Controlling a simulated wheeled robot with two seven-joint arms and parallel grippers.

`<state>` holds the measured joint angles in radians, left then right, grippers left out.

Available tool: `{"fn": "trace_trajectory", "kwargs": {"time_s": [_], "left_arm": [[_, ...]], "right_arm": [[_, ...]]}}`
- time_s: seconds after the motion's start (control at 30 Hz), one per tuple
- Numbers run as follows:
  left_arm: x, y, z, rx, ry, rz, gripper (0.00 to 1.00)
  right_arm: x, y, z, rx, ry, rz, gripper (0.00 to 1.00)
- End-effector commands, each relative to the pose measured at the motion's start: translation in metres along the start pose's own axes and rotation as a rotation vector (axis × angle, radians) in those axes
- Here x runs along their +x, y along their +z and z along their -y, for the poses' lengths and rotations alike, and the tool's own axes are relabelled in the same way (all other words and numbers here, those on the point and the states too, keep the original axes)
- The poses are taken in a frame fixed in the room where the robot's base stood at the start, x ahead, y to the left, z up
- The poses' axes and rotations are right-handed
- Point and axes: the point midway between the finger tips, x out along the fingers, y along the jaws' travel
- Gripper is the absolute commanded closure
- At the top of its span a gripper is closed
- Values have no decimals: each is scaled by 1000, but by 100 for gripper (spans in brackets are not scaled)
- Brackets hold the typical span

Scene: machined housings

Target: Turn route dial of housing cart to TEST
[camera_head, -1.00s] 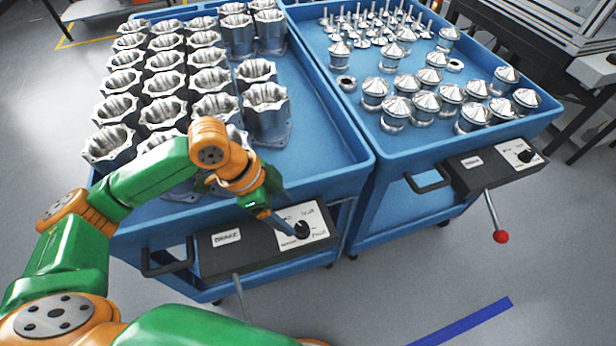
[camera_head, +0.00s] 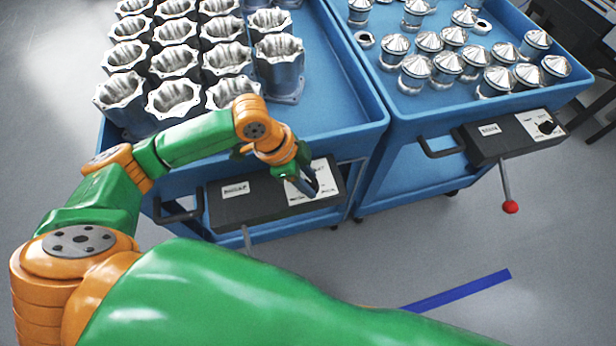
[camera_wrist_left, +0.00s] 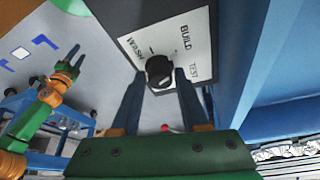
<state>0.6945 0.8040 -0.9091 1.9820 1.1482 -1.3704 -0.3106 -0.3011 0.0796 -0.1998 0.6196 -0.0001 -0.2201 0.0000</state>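The housing cart (camera_head: 345,135) is blue and carries rows of metal housings. On its front is a dark control box (camera_head: 246,201) with a white label plate. In the left wrist view, the black round route dial (camera_wrist_left: 159,72) sits on the white plate (camera_wrist_left: 190,45), with WASH, BUILD and TEST around it. Which label the dial points to is unclear. My left gripper (camera_head: 308,187) is at the plate and hides the dial in the head view. In the left wrist view its fingers (camera_wrist_left: 159,80) are open, one each side of the dial, with gaps visible. My right gripper (camera_wrist_left: 70,62) shows there, open and empty.
A second blue cart (camera_head: 440,118) with domed metal parts stands to the right, with its own dark box (camera_head: 515,137) and a red-knobbed lever (camera_head: 510,207). A handle (camera_head: 178,214) juts from the housing cart's front. Floor with blue tape (camera_head: 460,291) lies clear in front.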

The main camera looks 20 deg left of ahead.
Motion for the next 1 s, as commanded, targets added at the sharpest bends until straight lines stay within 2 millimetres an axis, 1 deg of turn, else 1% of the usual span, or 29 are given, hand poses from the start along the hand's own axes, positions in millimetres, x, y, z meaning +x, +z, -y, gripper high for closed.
{"fn": "trace_trajectory", "kwargs": {"time_s": [0.03,0.07,0.47,0.63,0.77,1.0], "left_arm": [[0,0,-1,0,2,0,93],[0,0,-1,0,2,0,100],[0,0,-1,10,7,1,100],[-1,0,0,41,20,1,100],[-2,-1,0,103,48,2,100],[-1,-2,1,291,127,0,100]], "right_arm": [[0,0,0,0,0,-1,50],[0,0,0,0,0,-1,50],[-1,-1,0,0,0,-2,50],[-6,-2,0,0,0,-2,50],[-13,-2,0,0,0,-2,50],[-25,-4,-1,0,1,-2,50]]}}
